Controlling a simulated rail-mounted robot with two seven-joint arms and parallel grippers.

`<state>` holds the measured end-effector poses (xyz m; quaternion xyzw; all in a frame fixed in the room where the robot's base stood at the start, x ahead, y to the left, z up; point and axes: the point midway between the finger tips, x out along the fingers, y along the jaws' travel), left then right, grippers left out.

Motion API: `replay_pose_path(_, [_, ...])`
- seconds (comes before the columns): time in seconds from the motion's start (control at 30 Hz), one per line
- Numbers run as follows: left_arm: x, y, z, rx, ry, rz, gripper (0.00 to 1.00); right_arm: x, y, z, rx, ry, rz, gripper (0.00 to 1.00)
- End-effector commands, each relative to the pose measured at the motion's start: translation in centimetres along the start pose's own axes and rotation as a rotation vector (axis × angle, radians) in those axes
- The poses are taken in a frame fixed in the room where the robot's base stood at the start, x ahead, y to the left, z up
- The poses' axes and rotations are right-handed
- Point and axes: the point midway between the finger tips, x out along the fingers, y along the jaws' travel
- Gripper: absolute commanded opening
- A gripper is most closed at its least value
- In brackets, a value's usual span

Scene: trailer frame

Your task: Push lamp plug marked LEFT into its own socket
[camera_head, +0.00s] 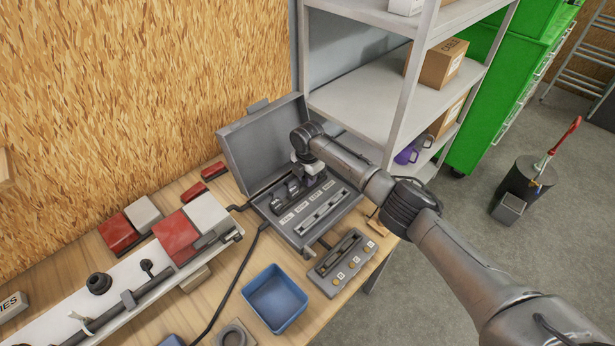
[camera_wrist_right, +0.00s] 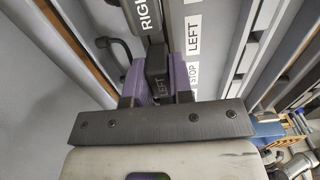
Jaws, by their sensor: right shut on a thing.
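A dark plug marked LEFT (camera_wrist_right: 157,88) sits between the purple fingers of my right gripper (camera_wrist_right: 159,78) in the right wrist view. My right gripper is shut on it, over the panel labels RIGHT (camera_wrist_right: 148,14), LEFT (camera_wrist_right: 194,36) and STOP (camera_wrist_right: 194,73). In the head view, my right gripper (camera_head: 309,174) reaches down at the back of the socket row in the open grey case (camera_head: 303,239). The socket itself and the plug's front end are hidden, so I cannot tell how far in it sits. My left gripper is in neither view.
Other dark plugs (camera_head: 279,206) stand in the row left of my gripper. A blue bin (camera_head: 275,298) and a grey switch box (camera_head: 342,262) lie in front of the case. A white shelf (camera_head: 385,95) rises close behind on the right. A black cable (camera_head: 240,268) crosses the bench.

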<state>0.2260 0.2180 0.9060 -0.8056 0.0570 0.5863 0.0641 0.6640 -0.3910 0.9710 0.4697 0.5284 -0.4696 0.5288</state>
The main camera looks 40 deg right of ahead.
Motion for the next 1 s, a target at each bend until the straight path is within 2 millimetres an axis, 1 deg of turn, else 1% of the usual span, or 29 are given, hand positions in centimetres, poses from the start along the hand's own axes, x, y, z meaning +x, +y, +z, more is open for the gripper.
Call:
replay_pose_path(0.43, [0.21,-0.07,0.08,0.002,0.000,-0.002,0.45,0.53,-0.02,0.00,0.000,0.000,-0.001,0.11])
replay_pose_path(0.47, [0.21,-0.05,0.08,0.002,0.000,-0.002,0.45,0.53,-0.03,0.00,0.000,0.000,-0.001,0.23])
replay_pose_path(0.73, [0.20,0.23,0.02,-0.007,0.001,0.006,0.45,0.52,-0.02,-0.01,0.000,0.000,-0.001,0.49])
replay_pose_path(0.77, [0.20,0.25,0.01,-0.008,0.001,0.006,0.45,0.52,-0.02,-0.01,0.000,0.000,-0.001,0.51])
replay_pose_path(0.9, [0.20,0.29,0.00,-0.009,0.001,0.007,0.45,0.51,-0.01,-0.01,0.000,0.000,0.000,0.51])
replay_pose_path(1.0, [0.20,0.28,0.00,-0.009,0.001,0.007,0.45,0.51,-0.02,-0.01,0.000,0.000,-0.001,0.59])
